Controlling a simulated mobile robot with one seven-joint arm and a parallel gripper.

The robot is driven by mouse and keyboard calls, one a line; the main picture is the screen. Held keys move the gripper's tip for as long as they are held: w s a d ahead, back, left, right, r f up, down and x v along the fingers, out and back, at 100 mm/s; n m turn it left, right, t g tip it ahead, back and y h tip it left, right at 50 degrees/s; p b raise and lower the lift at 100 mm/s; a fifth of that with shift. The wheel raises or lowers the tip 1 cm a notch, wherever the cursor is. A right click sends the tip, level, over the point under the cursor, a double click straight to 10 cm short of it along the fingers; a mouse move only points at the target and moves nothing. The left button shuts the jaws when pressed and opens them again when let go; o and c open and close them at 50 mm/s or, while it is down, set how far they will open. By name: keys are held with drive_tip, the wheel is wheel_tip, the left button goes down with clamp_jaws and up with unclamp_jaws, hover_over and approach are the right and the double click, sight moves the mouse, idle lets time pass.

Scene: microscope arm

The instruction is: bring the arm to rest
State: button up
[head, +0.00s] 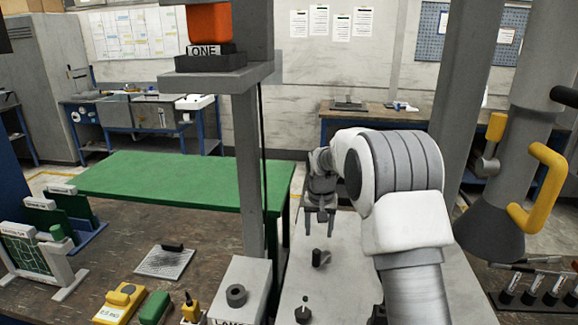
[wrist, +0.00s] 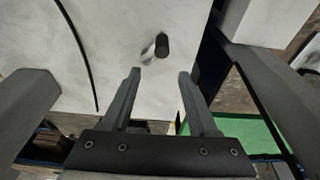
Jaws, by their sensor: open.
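My gripper (head: 320,216) hangs at the end of my white and grey arm, above the pale grey tabletop (head: 345,285) in the head view. Its fingers are apart with nothing between them, and the wrist view shows the gap too (wrist: 160,75). A small black knob (head: 319,258) stands on the tabletop below the fingers. What appears to be the same knob (wrist: 162,46) is beyond the fingertips in the wrist view, apart from them.
A grey post (head: 248,170) with a shelf (head: 215,78) rises left of the arm. A grey column with a yellow handle (head: 540,190) stands close at right. A labelled pale block (head: 240,290) and a yellow box (head: 120,302) are at front left. A green table (head: 180,182) lies behind.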

drive_tip(key=s+d+r+n+t, duration=0.1)
drive_tip(key=s+d+r+t, duration=0.1)
drive_tip(key=s+r, duration=1.6)
drive_tip(key=s+f+n+t, duration=0.1)
drive_tip(key=s, duration=1.8)
drive_tip(key=shift+s+d+f, duration=0.15)
drive_tip(key=shift+s+d, duration=0.15)
drive_tip(key=shift+s, duration=0.1)
drive_tip(key=shift+s+f, duration=0.15)
drive_tip(key=shift+s, duration=0.15)
drive_tip(key=shift+c, duration=0.2)
drive_tip(key=shift+s+f, duration=0.1)
drive_tip(key=shift+s, duration=0.1)
drive_tip(key=shift+c, duration=0.6)
drive_tip(key=shift+d, duration=0.15)
